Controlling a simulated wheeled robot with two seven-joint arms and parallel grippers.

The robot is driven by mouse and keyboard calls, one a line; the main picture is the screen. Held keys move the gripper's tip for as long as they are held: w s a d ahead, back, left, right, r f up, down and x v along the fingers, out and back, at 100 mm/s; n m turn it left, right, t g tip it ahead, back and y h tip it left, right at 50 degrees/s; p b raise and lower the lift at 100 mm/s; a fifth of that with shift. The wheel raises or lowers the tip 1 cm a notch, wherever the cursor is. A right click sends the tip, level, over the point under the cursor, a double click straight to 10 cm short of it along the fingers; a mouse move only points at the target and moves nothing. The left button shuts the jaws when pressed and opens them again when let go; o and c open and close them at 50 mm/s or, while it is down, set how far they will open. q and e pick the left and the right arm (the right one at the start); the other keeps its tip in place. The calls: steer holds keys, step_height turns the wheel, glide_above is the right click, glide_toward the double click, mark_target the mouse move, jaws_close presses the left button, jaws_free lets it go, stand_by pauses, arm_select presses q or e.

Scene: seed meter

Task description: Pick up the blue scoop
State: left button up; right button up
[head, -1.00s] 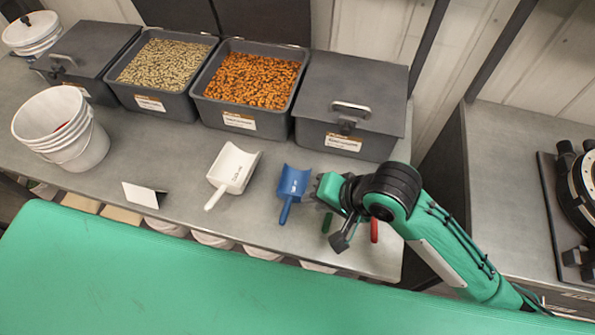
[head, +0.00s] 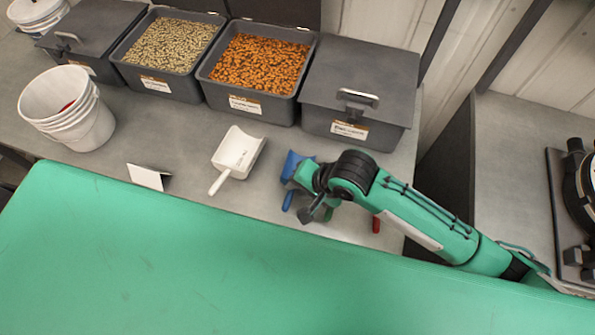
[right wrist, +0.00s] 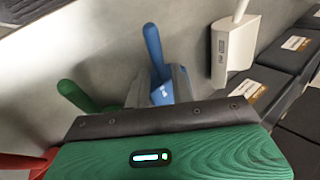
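The blue scoop (head: 291,163) lies on the grey bench, partly hidden by my right gripper (head: 303,178) in the head view. In the right wrist view, its blue handle (right wrist: 153,45) points up and away. There the right gripper's (right wrist: 160,86) two grey fingers stand apart, one on each side of the blue scoop near the base of its handle. The gripper looks open around it, and I cannot tell whether the fingers touch it. My left gripper is not in view.
A green scoop (right wrist: 76,96) and a red scoop (head: 376,224) lie close beside the blue one. A white scoop (head: 238,154) lies to the left. Grey bins, one with orange pieces (head: 255,66), line the back. White buckets (head: 69,110) stand at left.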

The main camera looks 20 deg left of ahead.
mark_target(292, 191)
steer(key=p+x, duration=0.1)
steer(key=x, duration=0.2)
steer(key=shift+a+f, duration=0.1)
steer(key=shift+f, duration=0.1)
steer(key=shift+w+a+f, duration=0.1)
steer(key=shift+a+f, duration=0.25)
steer(key=shift+f, duration=0.25)
steer(key=shift+c, duration=0.4)
jaws_close()
steer(key=shift+r, duration=0.1)
step_height(292, 191, up, 20)
steer(key=b, duration=0.2)
